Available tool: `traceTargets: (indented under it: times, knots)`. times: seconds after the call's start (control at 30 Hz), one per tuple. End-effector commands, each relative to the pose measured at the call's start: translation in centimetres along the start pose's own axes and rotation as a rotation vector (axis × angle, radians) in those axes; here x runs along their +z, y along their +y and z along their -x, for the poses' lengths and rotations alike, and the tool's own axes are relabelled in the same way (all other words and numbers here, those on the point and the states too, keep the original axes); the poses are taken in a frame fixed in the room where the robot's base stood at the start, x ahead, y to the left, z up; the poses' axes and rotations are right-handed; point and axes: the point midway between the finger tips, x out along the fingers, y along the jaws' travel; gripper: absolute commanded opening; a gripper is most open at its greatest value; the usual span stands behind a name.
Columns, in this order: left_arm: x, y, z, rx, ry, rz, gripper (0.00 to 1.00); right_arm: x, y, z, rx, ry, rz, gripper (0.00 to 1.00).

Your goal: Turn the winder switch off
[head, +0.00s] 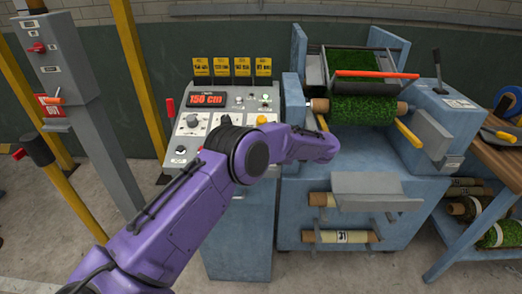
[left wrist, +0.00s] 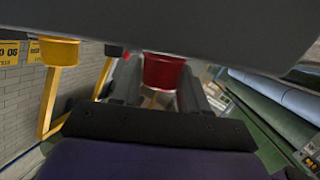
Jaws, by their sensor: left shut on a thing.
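The grey control panel (head: 183,150) stands in the middle of the head view, with a red-lit display (head: 206,99), knobs and a yellow button (head: 262,119). My purple left arm crosses its lower right and hides part of it and my gripper in the head view. In the left wrist view my left gripper (left wrist: 160,88) has its two grey fingers on either side of a red, cup-shaped knob (left wrist: 165,70) and is shut on it. I cannot read a label marking the winder switch. My right gripper is in neither view.
The blue winder machine (head: 390,170) with a turf roll (head: 362,108) stands right of the panel, with yellow handles (head: 408,132) sticking out. A grey switch box (head: 50,50) and yellow posts (head: 140,75) stand left. A wooden bench (head: 490,150) is far right.

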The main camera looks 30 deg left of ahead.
Motion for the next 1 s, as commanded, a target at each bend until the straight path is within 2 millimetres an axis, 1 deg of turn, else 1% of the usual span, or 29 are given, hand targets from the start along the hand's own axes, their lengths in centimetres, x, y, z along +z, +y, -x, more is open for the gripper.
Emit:
traceTargets:
  times: [0.2, 0.4, 0.97, 1.0]
  knots:
    - [0.09, 0.04, 0.00, -0.119, 0.001, 0.046, 0.14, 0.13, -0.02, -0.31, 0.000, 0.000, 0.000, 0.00]
    - [0.04, 0.04, 0.01, -0.186, 0.001, 0.070, 0.14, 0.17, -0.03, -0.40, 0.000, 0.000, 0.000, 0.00]
    - [-0.06, 0.07, -0.01, -0.217, 0.001, 0.080, 0.14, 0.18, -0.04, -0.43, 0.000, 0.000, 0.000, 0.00]
    - [-0.06, 0.07, -0.01, -0.217, 0.001, 0.080, 0.47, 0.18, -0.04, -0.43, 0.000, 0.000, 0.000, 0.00]
